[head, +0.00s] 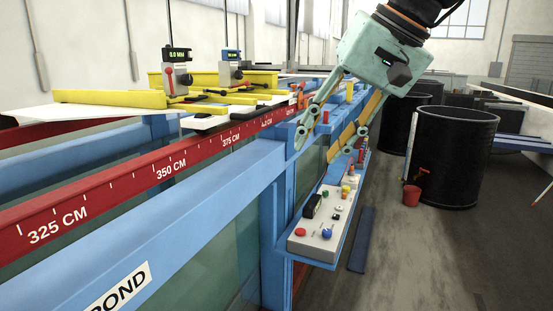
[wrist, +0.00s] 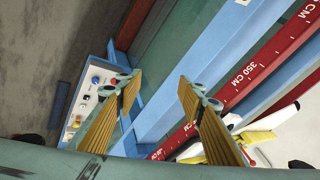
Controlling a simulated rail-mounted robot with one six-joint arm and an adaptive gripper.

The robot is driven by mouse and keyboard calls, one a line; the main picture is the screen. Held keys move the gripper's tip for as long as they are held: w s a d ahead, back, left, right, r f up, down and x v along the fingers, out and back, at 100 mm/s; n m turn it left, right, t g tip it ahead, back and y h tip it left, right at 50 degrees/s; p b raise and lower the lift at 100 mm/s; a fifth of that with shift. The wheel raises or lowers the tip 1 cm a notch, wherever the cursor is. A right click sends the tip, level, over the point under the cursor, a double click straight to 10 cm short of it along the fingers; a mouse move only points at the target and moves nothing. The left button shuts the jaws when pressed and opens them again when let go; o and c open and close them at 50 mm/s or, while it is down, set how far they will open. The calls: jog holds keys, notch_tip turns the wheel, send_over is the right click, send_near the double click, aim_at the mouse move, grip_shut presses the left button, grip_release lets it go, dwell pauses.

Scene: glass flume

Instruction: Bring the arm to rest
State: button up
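My gripper (head: 322,143) hangs from the arm at the upper middle of the head view, pointing down beside the flume's blue frame. Its two fingers, with yellow-brown pads, are spread apart with nothing between them. In the wrist view the gripper (wrist: 157,92) is also open and empty, with the blue flume rail behind the gap. In the head view the fingers overlap the far part of the control panel (head: 318,238). Whether they touch anything there I cannot tell.
The red scale rail (head: 120,188) runs along the flume, with yellow carriages and gauges (head: 178,73) on top. Black barrels (head: 452,158) and a red bucket (head: 411,195) stand at right. The floor (head: 420,270) between panel and barrels is mostly clear.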

jog(key=s+d+f+h, duration=0.1)
jog(key=s+d+f, duration=0.3)
jog(key=s, duration=0.6)
jog(key=s+d+f+h, duration=0.2)
jog(key=s+d+f, duration=0.2)
jog(key=s+f, duration=0.3)
jog(key=s+d+f+h+b, duration=0.1)
jog(key=s+d+f, duration=0.3)
jog(key=s, duration=0.9)
jog(key=shift+d+f+h, duration=0.15)
jog(key=shift+f+h, duration=0.15)
jog(key=shift+f, duration=0.35)
